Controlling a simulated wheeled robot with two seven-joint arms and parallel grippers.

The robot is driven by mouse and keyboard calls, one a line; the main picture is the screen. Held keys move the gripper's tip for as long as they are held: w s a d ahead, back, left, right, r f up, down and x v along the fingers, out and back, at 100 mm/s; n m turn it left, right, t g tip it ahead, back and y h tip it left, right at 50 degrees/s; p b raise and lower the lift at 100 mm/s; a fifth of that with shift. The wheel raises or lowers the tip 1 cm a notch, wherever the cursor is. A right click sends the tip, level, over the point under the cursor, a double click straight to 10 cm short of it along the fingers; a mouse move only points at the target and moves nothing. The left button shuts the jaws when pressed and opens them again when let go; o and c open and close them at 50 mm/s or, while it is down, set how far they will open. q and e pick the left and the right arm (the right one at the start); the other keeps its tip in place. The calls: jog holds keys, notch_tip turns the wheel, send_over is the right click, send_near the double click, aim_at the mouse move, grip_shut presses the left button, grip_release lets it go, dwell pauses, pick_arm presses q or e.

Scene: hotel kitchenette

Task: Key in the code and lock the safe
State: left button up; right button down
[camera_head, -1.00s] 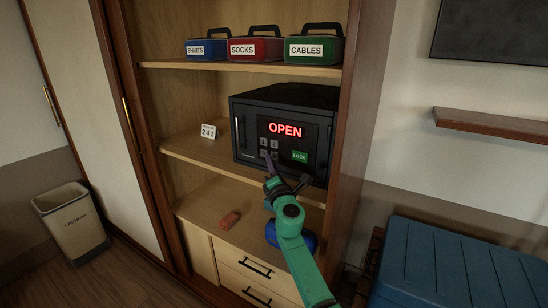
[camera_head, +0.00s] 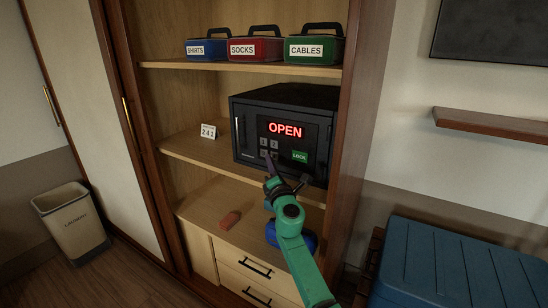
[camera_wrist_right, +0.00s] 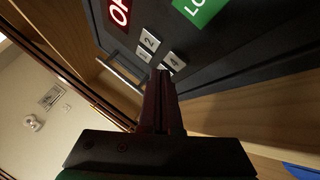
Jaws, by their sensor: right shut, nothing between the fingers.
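The black safe (camera_head: 250,120) stands on the middle shelf with its door closed against the body. Its display (camera_head: 285,130) reads OPEN in red. Below it are small grey number keys (camera_head: 269,143) and a green LOCK button (camera_head: 300,156). A small card reading 241 (camera_head: 208,131) stands to the left of the safe. My right gripper (camera_head: 268,158) is shut and empty, its tips at the lower keys; I cannot tell if they touch. In the right wrist view the shut fingers (camera_wrist_right: 160,78) point at the keypad, near the 4 key (camera_wrist_right: 176,61), with the 2 key (camera_wrist_right: 149,41) beyond. My left gripper is not in view.
Blue, red and green labelled boxes (camera_head: 254,49) sit on the top shelf. A reddish block (camera_head: 230,219) and a blue object (camera_head: 272,236) lie on the lower shelf. A bin (camera_head: 72,220) stands at left, a blue chest (camera_head: 440,265) at right.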

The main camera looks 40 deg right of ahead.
jog(key=shift+w+d, duration=0.15)
jog(key=shift+d, duration=0.25)
jog(key=shift+w+d+b, duration=0.1)
jog(key=shift+d+b, duration=0.2)
jog(key=shift+d, duration=0.05)
dwell(0.6)
jog(key=shift+a, duration=0.1)
jog(key=shift+s+a, duration=0.25)
jog(key=shift+a, duration=0.4)
jog(key=shift+a, duration=0.1)
jog(key=shift+s+a+p, duration=0.1)
jog(key=shift+a+p, duration=0.2)
jog(key=shift+p, duration=0.1)
jog(key=shift+s+a+p, duration=0.1)
jog(key=shift+s+a, duration=0.1)
jog(key=shift+a, duration=0.45)
jog(key=shift+s+a+p, duration=0.1)
jog(key=shift+s+a, duration=0.15)
jog(key=shift+a, duration=0.45)
jog(key=shift+s+a+p, duration=0.1)
jog(key=shift+s+a, duration=0.1)
jog(key=shift+a, duration=0.45)
dwell(0.6)
